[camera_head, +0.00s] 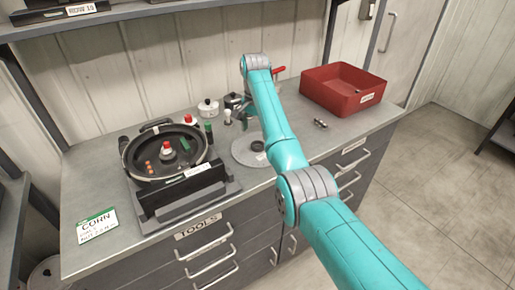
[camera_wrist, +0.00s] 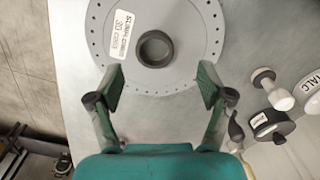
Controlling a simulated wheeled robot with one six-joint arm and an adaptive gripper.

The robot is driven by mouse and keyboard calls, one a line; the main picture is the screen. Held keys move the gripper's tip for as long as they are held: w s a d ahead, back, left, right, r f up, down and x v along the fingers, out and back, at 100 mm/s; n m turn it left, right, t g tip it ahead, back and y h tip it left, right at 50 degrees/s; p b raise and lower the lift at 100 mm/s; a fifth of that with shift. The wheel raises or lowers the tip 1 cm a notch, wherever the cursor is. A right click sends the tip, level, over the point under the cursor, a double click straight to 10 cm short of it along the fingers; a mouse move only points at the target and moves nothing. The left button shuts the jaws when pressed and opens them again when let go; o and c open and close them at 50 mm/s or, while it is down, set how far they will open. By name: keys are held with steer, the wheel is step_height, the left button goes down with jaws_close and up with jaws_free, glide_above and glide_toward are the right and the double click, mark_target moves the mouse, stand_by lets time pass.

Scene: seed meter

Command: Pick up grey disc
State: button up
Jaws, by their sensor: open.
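The grey disc (camera_wrist: 193,27) lies flat on the bench in the wrist view, with a dark raised ring at its centre, small holes along its rim and a white label. It also shows in the head view (camera_head: 242,152), partly hidden behind my arm. My gripper (camera_wrist: 162,82) is open and empty, its two green fingers apart on either side of the disc's near edge. The fingertips overlap the rim in the picture; whether they touch it I cannot tell. In the head view my gripper is mostly hidden by my arm.
A black seed meter (camera_head: 165,152) stands left of the disc. A red bin (camera_head: 342,90) sits at the back right. A white-lidded pot (camera_head: 208,108) and small tools stand behind the disc. A corn card (camera_head: 97,226) lies at the front left. The bench right of the disc is mostly clear.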

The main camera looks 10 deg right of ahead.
mark_target(258, 142)
steer(key=shift+s+d+f, duration=0.1)
steer(key=shift+d+f, duration=0.15)
steer(key=shift+f, duration=1.2)
steer(key=shift+d+f, duration=0.2)
steer(key=shift+f, duration=1.25)
steer(key=c, duration=1.2)
